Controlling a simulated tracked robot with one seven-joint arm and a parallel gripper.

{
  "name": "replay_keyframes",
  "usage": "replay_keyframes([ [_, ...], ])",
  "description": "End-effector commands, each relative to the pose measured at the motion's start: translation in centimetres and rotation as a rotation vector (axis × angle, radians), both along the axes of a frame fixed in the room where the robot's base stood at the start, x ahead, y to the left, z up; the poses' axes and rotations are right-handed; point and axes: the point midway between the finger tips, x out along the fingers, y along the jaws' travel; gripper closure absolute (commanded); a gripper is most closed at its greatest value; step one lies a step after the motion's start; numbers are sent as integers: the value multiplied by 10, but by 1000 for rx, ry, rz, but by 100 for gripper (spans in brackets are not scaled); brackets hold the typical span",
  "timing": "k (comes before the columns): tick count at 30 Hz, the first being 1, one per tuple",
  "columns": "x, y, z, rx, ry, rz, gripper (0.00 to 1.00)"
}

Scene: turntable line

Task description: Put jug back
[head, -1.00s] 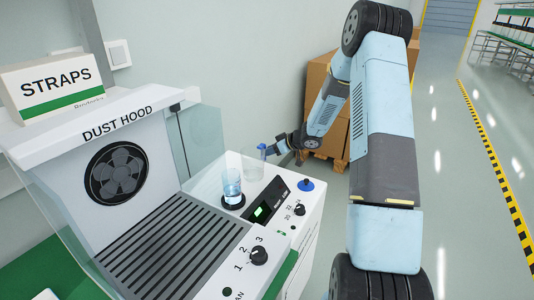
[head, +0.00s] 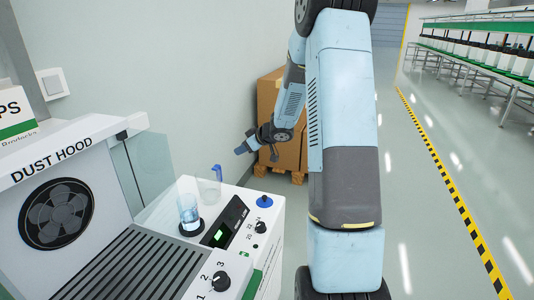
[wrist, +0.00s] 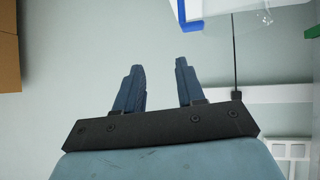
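The clear jug (head: 208,190) with a blue handle stands upright on the white top of the machine, behind a clear vessel (head: 188,210) with bluish contents. That vessel stands on a round black pad (head: 188,227). My gripper (head: 241,150) is beyond the machine's far right corner, apart from the jug. In the wrist view my gripper (wrist: 160,65) has its two fingers spread with nothing between them. Something clear and a blue edge show at that view's upper right; I cannot tell which parts they are.
The dust hood (head: 60,150) with its clear side panel (head: 148,165) rises at the left. A control panel with a dial (head: 221,281) and a blue knob (head: 264,201) is at the machine's right. Cardboard boxes (head: 270,95) stand on a pallet beyond. Floor at right is clear.

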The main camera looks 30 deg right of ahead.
Motion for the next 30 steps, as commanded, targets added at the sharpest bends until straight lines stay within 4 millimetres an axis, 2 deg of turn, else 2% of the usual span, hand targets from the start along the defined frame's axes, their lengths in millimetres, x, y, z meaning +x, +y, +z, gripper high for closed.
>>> replay_keyframes([
  [1, -1, 1, 18, -35, -19, -32, 61],
  [8, -16, -7, 79, -166, -61, -200, 61],
  [14, -45, -10, 127, -247, -70, -342, 61],
  [21, -97, -9, 174, -298, -43, -497, 61],
  [30, -181, 2, 210, -295, 45, -644, 61],
])
